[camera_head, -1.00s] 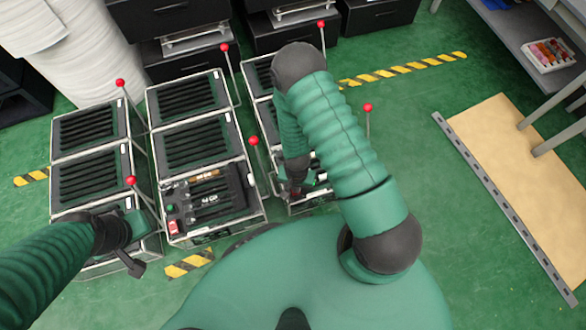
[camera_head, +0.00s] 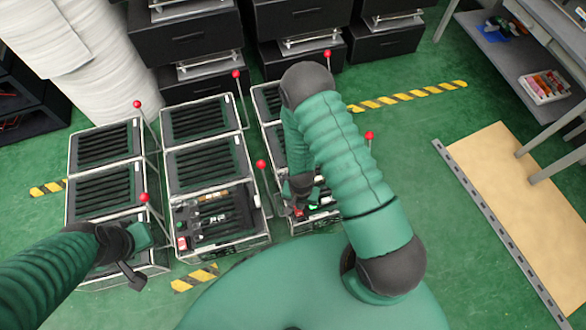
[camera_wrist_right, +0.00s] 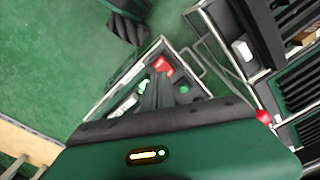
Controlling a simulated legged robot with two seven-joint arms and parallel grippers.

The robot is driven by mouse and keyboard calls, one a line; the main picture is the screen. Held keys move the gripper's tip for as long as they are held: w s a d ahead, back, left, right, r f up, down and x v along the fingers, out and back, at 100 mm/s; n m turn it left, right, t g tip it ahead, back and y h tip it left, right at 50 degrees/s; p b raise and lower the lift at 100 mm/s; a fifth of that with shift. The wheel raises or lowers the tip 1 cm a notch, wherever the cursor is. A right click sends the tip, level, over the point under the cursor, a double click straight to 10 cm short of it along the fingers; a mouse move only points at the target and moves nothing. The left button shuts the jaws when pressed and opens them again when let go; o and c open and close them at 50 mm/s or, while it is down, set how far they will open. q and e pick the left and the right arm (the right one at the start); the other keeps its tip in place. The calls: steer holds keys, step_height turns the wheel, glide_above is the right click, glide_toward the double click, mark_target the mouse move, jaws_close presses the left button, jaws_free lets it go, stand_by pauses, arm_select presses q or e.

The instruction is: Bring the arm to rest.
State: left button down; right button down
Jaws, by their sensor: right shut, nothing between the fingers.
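My right arm (camera_head: 345,150) reaches forward in the head view and bends down at the elbow. Its gripper (camera_head: 301,208) is shut and empty, low over the front of the right-hand lever fixture (camera_head: 325,222), which the arm partly hides. My left gripper (camera_head: 136,272) is over the front of the left-hand fixture (camera_head: 75,205); its finger opening is not clear. Red-knobbed levers stand beside the fixtures, including a left one (camera_head: 143,197), a middle one (camera_head: 260,164) and a right one (camera_head: 369,135). A red knob (camera_wrist_right: 264,117) also shows in the right wrist view.
The middle fixture (camera_head: 213,165) stands between my arms. Black drawer boxes (camera_head: 195,85) and white rolls (camera_head: 95,60) are behind. A shelf (camera_head: 510,55) and a tan board (camera_head: 500,180) lie at right. Green floor (camera_head: 420,130) is open right of my right arm.

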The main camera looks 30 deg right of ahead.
steer(key=w+r+n+t, duration=0.1)
steer(key=w+r+n, duration=0.1)
steer(key=r, duration=0.7)
steer(key=w+r+n, duration=0.2)
steer(key=w+r, duration=0.1)
steer(key=r, duration=0.5)
steer(key=s+r+n+p, duration=0.2)
steer(key=r+p, duration=1.4)
steer(key=r, duration=0.6)
steer(key=s+a+r+n+t+p, duration=0.1)
steer(key=s+r+n+p, duration=0.1)
steer(key=r+p, duration=1.3)
step_height(320, 180, up, 8)
steer(key=shift+s+a+r+n+t+p, duration=0.1)
steer(key=shift+s+a+n+t+p, duration=0.1)
steer(key=shift+a+n+t+p, duration=0.15)
steer(key=shift+d, duration=0.1)
